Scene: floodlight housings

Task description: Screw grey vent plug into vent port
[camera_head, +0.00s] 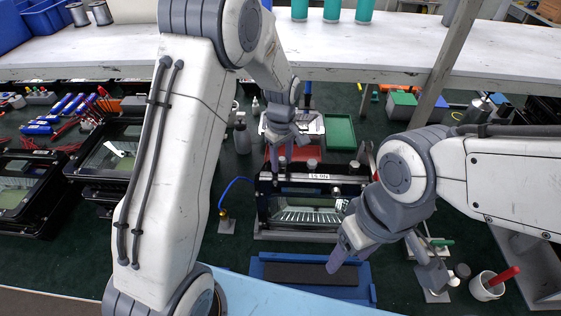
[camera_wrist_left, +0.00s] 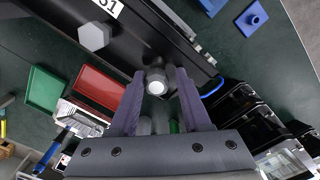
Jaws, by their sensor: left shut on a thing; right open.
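The black floodlight housing (camera_head: 312,210) with a clear front and a white label stands at the middle of the bench. My left gripper (camera_head: 281,163) is at the left part of its top edge, pointing down. In the left wrist view, its fingers are shut around a pale grey plug (camera_wrist_left: 155,81), against the housing edge (camera_wrist_left: 150,50). The vent port is hidden beneath the plug, and I cannot tell how far in it sits. A grey hexagonal fitting (camera_wrist_left: 95,37) is on the housing beside it. My right gripper (camera_head: 385,268) is open and empty, in front of the housing's right side.
A blue tray (camera_head: 262,272) with a dark mat lies in front. A white cup (camera_head: 486,287) with a red-handled tool stands at right. Red (camera_wrist_left: 98,88) and green trays (camera_head: 339,132) lie behind. Other housings (camera_head: 105,160) are at left. A white shelf (camera_head: 350,55) spans the back.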

